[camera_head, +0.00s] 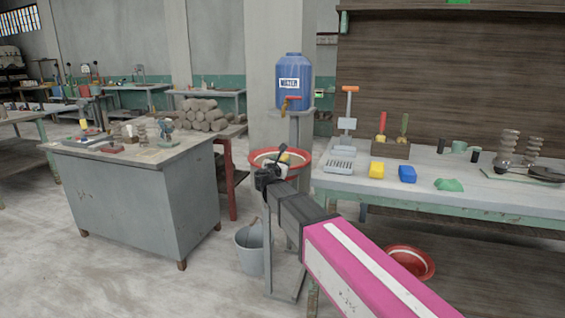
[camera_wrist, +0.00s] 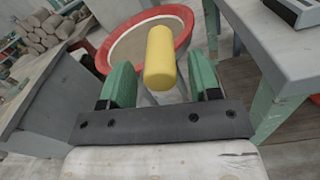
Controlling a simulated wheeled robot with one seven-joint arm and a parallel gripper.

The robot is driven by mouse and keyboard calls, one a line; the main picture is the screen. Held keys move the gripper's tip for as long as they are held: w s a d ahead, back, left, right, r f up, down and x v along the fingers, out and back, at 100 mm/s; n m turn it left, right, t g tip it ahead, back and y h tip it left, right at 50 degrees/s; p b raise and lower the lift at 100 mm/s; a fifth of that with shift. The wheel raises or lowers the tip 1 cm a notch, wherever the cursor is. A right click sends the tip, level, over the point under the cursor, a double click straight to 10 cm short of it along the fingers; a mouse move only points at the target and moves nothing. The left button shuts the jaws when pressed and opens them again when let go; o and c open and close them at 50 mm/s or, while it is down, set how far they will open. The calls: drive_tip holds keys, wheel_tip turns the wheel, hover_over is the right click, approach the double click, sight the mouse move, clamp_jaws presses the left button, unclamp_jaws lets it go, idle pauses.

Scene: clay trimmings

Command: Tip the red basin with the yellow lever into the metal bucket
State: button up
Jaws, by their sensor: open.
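The red basin (camera_head: 259,155) sits on a stand below the blue water tank, its rim partly hidden by my arm. In the wrist view its red rim and brownish inside (camera_wrist: 183,14) fill the top middle. The yellow lever (camera_wrist: 160,57) stands out in front of the rim, between my two green fingers. My gripper (camera_wrist: 162,85) is open, with a gap on each side of the lever. In the head view my gripper (camera_head: 271,176) is at the basin's near side. The metal bucket (camera_head: 249,249) stands on the floor below, left of the stand's leg.
A grey cabinet (camera_head: 140,205) stands left; a white-topped table (camera_head: 330,180) with tools and blocks stands close on the right. Another red bowl (camera_head: 428,265) is low under that table.

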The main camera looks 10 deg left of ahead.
drive_tip(key=shift+w+d, duration=0.1)
drive_tip(key=shift+w, duration=0.95)
clamp_jaws()
drive_tip(key=a+r+n, duration=0.3)
drive_tip(key=a+n, duration=0.1)
drive_tip(key=a, duration=0.4)
drive_tip(key=shift+w+r+n, duration=0.3)
drive_tip(key=shift+r, duration=0.1)
